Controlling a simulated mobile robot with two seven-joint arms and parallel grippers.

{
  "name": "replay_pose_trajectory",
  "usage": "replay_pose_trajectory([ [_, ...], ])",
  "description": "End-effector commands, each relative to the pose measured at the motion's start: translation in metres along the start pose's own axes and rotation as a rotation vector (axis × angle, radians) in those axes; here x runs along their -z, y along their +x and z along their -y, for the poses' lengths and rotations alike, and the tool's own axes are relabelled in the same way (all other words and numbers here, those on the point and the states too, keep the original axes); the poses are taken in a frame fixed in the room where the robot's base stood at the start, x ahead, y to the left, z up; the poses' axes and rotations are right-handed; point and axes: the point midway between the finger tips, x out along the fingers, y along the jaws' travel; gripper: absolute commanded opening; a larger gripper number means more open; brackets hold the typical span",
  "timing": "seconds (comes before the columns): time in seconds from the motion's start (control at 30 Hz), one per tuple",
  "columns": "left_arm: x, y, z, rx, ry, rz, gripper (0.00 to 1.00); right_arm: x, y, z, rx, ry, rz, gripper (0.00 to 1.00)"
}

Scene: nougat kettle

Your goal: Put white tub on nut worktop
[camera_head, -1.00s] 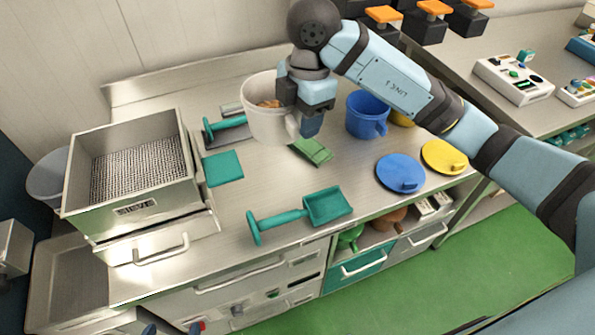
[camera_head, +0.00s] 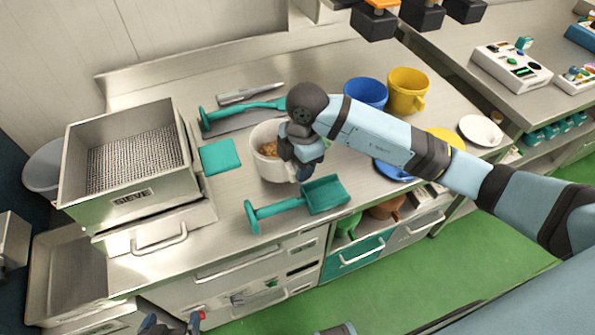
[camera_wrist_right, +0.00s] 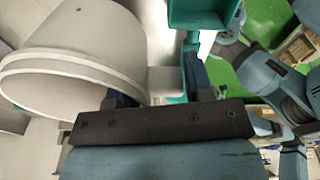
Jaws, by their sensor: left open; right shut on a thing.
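The white tub (camera_head: 264,163), with brown bits inside, is near the middle of the steel worktop (camera_head: 345,60), just behind the green scoop. My right gripper (camera_head: 304,162) is at the tub's right side, shut on its handle. In the right wrist view the tub (camera_wrist_right: 75,55) fills the left side, with the pale handle (camera_wrist_right: 165,83) between the fingers. I cannot tell whether its base touches the worktop. My left gripper (camera_head: 172,325) shows only by its tips at the bottom edge, open and empty, in front of the drawers.
A steel sieve box (camera_head: 135,190) stands left. The green scoop (camera_head: 325,195) lies close in front of the tub. A green square (camera_head: 220,157) lies left of it. Blue (camera_head: 367,92) and yellow (camera_head: 408,88) tubs stand behind right. A white lid (camera_head: 480,130) lies far right.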

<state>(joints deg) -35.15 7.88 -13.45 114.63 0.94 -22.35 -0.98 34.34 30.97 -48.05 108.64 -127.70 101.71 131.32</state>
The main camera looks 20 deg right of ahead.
Motion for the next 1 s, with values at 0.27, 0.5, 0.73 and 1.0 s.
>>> replay_pose_trajectory([
  [0.27, 0.000, 0.000, 0.000, 0.000, 0.000, 0.001, 0.95, -0.004, 0.032, 0.000, 0.000, 0.000, 0.000, 0.14],
  [0.5, -0.001, 0.000, 0.000, 0.000, 0.000, 0.001, 0.95, -0.004, 0.032, 0.001, 0.002, 0.000, 0.000, 0.71],
  [0.73, 0.000, 0.000, 0.000, 0.000, 0.000, 0.000, 0.95, -0.004, 0.032, 0.001, 0.002, 0.000, 0.000, 0.73],
  [1.0, 0.000, 0.001, 0.000, 0.000, 0.000, -0.001, 0.95, -0.004, 0.010, 0.000, -0.001, -0.002, -0.001, 0.73],
])
